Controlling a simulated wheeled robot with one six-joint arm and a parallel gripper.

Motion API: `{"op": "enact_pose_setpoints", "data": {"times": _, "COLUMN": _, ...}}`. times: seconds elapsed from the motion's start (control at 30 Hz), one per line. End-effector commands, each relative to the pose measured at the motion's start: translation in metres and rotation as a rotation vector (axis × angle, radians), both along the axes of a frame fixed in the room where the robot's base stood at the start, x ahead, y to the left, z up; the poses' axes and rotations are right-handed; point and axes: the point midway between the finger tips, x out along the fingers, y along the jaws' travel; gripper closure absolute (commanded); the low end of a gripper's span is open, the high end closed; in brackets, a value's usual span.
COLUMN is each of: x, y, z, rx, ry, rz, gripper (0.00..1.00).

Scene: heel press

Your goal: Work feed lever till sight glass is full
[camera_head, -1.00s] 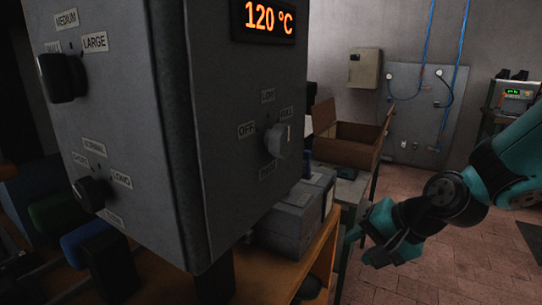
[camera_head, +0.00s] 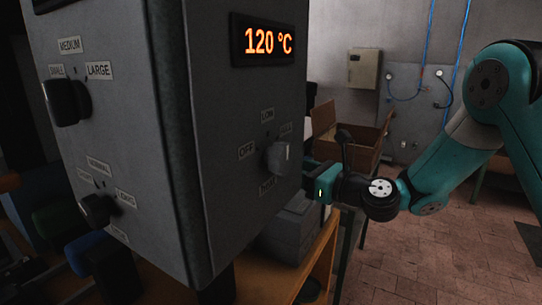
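My gripper (camera_head: 316,180) is at the right edge of the grey press cabinet (camera_head: 170,150). Its tips are partly hidden by the cabinet, and I cannot tell whether they are open or hold anything. A black knob on a thin stem (camera_head: 343,137) stands up just above my wrist. I cannot tell whether it is the feed lever or part of my arm. I see no sight glass in this view.
The cabinet carries a display reading 120 °C (camera_head: 263,40) and several black or grey dials. Below my gripper, a grey box (camera_head: 290,230) sits on a wooden bench. An open cardboard box (camera_head: 355,150) stands behind. The brick floor (camera_head: 440,250) at right is clear.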

Motion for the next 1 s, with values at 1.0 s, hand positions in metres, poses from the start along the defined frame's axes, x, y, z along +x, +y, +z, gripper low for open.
{"op": "enact_pose_setpoints", "data": {"times": 1.0, "x": 0.065, "y": 0.066, "z": 0.000, "rx": -0.001, "ry": -0.001, "rz": -0.001, "gripper": 0.91}}
